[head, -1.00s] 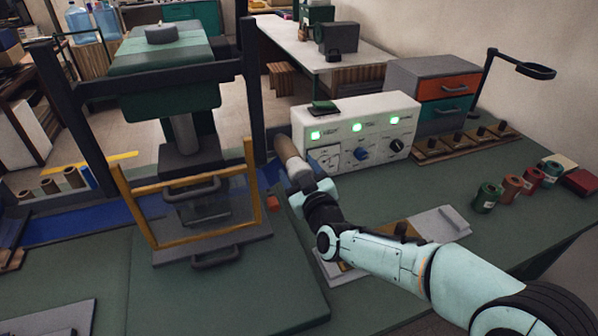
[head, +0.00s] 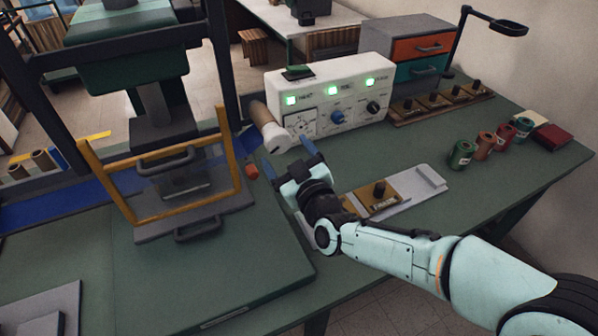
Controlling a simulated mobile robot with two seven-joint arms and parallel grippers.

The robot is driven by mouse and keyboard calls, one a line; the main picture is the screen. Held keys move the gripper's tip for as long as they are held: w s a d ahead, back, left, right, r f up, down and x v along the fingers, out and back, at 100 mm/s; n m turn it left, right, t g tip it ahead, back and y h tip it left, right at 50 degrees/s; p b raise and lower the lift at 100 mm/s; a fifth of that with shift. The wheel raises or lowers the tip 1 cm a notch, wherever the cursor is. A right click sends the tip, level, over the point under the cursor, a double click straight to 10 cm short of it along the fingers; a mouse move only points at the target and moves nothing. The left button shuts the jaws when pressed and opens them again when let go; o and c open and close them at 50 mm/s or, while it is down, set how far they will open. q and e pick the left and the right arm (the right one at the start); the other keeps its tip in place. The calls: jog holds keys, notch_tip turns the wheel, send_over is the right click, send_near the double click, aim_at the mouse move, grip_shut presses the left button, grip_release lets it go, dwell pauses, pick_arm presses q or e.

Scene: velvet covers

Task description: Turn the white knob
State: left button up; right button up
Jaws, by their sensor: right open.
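The white control box (head: 345,97) stands on the green bench, with three lit green lamps on its front. A pale dial plate (head: 300,122) is at the left of that front; a white knob there is hard to make out against it. A blue knob (head: 337,117) and a black knob (head: 373,107) sit to its right. My right gripper (head: 287,153) is open and empty, its fingers pointing toward the lower left of the box, apart from the dial. My left gripper is not in view.
A brown cylinder with a white end (head: 269,126) is at the box's left end, close to my right fingers. A press with a yellow frame (head: 88,178) stands left. A metal plate with a small black knob (head: 421,184) lies right, and several spools (head: 484,146) stand beyond.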

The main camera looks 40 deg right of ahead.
jog(key=v, duration=0.6)
jog(key=shift+s, duration=0.25)
